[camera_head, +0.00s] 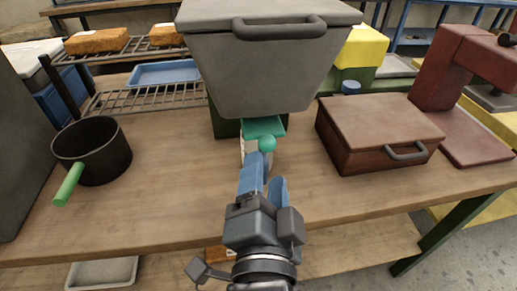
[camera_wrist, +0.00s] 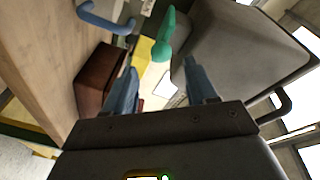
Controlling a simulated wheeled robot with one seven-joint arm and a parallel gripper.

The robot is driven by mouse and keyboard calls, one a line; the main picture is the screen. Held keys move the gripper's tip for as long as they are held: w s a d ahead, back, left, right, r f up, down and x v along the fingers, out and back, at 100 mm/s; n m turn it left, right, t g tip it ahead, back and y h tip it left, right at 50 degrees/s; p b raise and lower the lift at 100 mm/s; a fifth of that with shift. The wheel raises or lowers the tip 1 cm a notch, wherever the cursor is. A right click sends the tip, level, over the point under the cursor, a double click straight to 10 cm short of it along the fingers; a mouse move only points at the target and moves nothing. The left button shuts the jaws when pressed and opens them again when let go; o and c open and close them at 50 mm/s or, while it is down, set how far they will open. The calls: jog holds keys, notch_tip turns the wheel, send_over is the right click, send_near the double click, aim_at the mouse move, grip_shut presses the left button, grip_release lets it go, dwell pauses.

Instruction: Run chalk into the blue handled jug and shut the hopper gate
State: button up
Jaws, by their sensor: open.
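The grey hopper (camera_head: 255,75) stands at the table's middle with its lid on. Below it a green gate piece (camera_head: 264,127) ends in a round green knob (camera_head: 267,143). My gripper (camera_head: 266,172) is open and empty just in front of the knob. In the wrist view the green lever and knob (camera_wrist: 161,50) show beyond and between the fingertips, apart from them. I cannot make out the jug or any chalk in the head view.
A dark pot (camera_head: 98,160) with a green handle stands on the left. A red-brown box (camera_head: 375,135) with a grey handle stands close on the right, with a red machine (camera_head: 460,100) beyond it. The wooden table (camera_head: 170,200) is clear at front left.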

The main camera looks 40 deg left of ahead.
dwell(0.3)
jog(key=shift+s+a+f+y, duration=0.15)
jog(key=shift+s+y, duration=0.05)
jog(key=shift+y, duration=0.1)
jog(key=c, duration=0.3)
jog(key=s+m, duration=0.1)
jog(key=s+a+g+y, duration=0.1)
jog(key=s+f+m+g+y, duration=0.1)
jog(key=s, duration=0.1)
jog(key=shift+s+a+m, duration=0.1)
jog(key=shift+a+m, duration=0.1)
jog(key=shift+m, duration=0.1)
jog(key=c, duration=0.4)
jog(key=s+m+y, duration=0.2)
jog(key=m, duration=0.1)
jog(key=s+d+m+g, duration=0.1)
jog(key=m, duration=0.1)
jog(key=shift+s+r+y+p, duration=0.2)
jog(key=shift+s+y+p, duration=0.1)
jog(key=shift+y+p, duration=0.1)
grip_shut()
jog(key=m+t+h, duration=0.4)
jog(key=m+t, duration=0.1)
jog(key=m, duration=1.2)
send_near(268, 151)
jog(key=p+x, duration=0.5)
jog(key=p, duration=0.1)
jog(key=shift+w+a+r, duration=0.1)
jog(key=shift+a+r, duration=0.05)
jog(key=shift+x, duration=0.75)
